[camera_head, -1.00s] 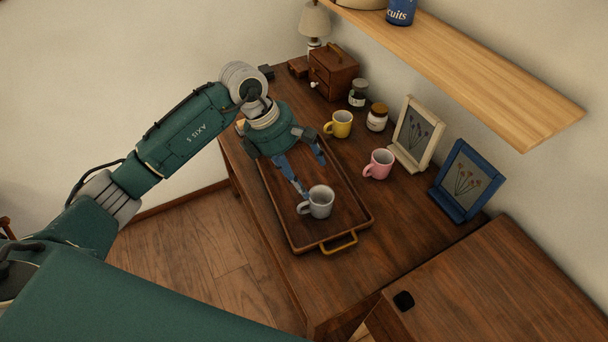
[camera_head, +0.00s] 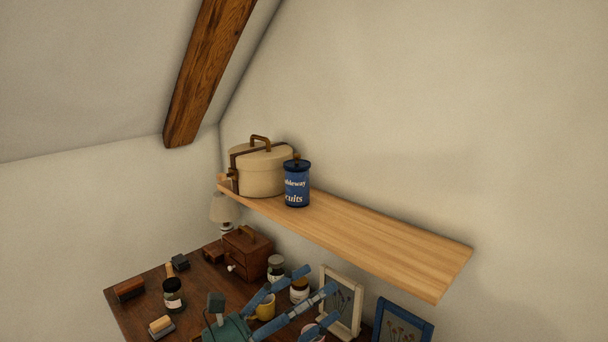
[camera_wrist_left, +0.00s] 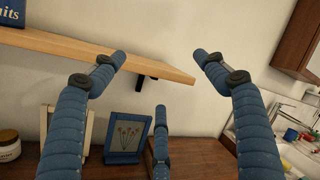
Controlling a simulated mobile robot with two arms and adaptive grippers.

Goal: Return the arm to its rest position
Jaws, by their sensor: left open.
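My left gripper (camera_head: 320,281) is at the bottom of the head view, raised over the desk, with its blue fingers spread toward the right. It is open and empty. In the left wrist view the fingers (camera_wrist_left: 160,60) stand wide apart with nothing between them. They point toward the wall and shelf. The rest of my left arm is below the frame's edge. My right gripper is in neither view.
A wooden shelf (camera_head: 370,235) holds a cream round box (camera_head: 259,172) and a blue biscuit tin (camera_head: 297,186). On the desk are a yellow mug (camera_head: 265,309), jars, a small drawer box (camera_head: 247,254), a white frame (camera_head: 341,300) and a blue frame (camera_head: 402,322).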

